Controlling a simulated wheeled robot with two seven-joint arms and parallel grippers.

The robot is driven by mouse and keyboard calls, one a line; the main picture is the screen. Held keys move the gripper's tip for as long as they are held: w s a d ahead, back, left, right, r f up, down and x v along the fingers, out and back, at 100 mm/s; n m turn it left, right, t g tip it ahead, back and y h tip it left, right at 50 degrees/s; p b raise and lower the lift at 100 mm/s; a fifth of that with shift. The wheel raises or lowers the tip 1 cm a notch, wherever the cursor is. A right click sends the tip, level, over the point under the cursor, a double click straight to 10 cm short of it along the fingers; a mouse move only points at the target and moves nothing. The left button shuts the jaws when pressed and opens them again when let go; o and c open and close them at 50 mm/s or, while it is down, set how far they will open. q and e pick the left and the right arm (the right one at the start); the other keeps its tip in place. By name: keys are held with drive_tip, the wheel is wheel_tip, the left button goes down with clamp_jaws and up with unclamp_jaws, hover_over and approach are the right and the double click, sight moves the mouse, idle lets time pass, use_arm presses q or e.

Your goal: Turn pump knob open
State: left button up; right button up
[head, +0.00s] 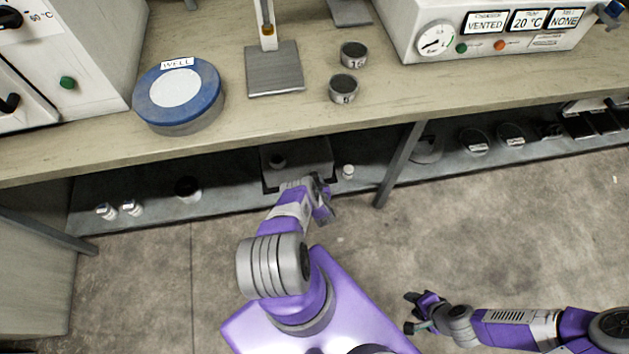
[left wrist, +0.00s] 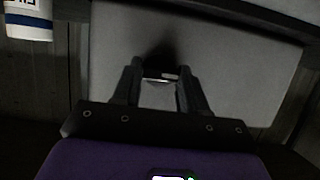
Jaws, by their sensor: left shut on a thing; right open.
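The pump seems to be the grey box (head: 300,153) on the low shelf under the bench; a small dark round part (head: 278,161) shows on it. In the left wrist view a grey box face (left wrist: 235,60) fills most of the picture. My left gripper (head: 322,184) is at the box's front right. In the left wrist view its fingers (left wrist: 160,76) are shut on a small part in front of the box, apparently the knob, mostly hidden by the fingers and shadow. My right gripper (head: 412,312) is open and empty, low over the floor.
A small white bottle (head: 347,171) stands just right of the box; a blue and white container (left wrist: 28,20) shows in the left wrist view. A shelf post (head: 399,166) stands further right. The bench top (head: 220,40) overhangs the shelf. Floor in front is clear.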

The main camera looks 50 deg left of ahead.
use_arm(q)
drive_tip(key=shift+d+f, duration=0.1)
drive_tip(key=o, duration=1.1)
drive_tip(key=shift+c, duration=0.2)
drive_tip(key=p+v, duration=0.4)
drive_tip(key=v, duration=0.3)
drive_tip(key=shift+s+d, duration=0.2)
